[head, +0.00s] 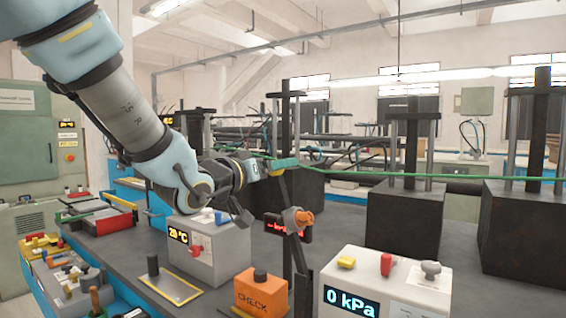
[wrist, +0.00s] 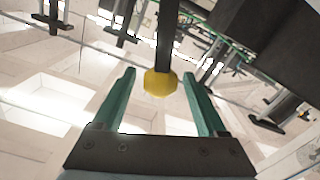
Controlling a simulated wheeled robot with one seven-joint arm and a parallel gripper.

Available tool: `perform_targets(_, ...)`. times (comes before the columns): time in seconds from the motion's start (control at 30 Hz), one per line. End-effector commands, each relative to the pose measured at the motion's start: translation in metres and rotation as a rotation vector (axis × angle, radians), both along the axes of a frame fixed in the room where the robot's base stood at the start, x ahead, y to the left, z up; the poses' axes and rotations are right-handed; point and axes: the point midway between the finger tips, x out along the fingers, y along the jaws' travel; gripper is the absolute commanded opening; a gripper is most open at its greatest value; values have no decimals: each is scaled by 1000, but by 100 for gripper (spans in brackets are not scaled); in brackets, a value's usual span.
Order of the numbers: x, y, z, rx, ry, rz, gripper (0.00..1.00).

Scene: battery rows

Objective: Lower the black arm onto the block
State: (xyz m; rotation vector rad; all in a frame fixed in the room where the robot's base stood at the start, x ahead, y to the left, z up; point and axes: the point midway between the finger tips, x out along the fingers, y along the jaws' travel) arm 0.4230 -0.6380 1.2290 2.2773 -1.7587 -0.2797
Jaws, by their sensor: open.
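My gripper (head: 284,163) is open, its green fingers at the upper middle of the head view. In the wrist view the open fingers (wrist: 158,76) stand on either side of a yellow knob (wrist: 160,85) at the end of a dark bar. Contact with the knob does not show. In the head view a thin black arm (head: 286,192) stands raised, slightly tilted, just below my fingers. An orange-brown clamp or joint (head: 297,219) sits partway along it. The yellow knob is hidden there behind my gripper. Which block the task means is unclear; large black blocks (head: 405,218) stand to the right.
On the grey bench are a white kPa box (head: 385,285), an orange CHECK box (head: 261,292), a white temperature box (head: 208,250) under my arm and a yellow plate with a black post (head: 170,285). A red display (head: 270,229) stands behind the black arm. A green cable (head: 430,174) crosses right.

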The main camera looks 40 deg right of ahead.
Motion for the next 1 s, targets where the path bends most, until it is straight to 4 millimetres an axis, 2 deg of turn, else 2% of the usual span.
perform_targets(0.1,4,-17,1,0,2,-1,75)
perform_targets(0.2,6,-25,1,1,0,-1,75)
perform_targets(0.57,8,-30,0,1,-1,1,75)
perform_targets(1.0,8,-30,0,1,-1,1,28)
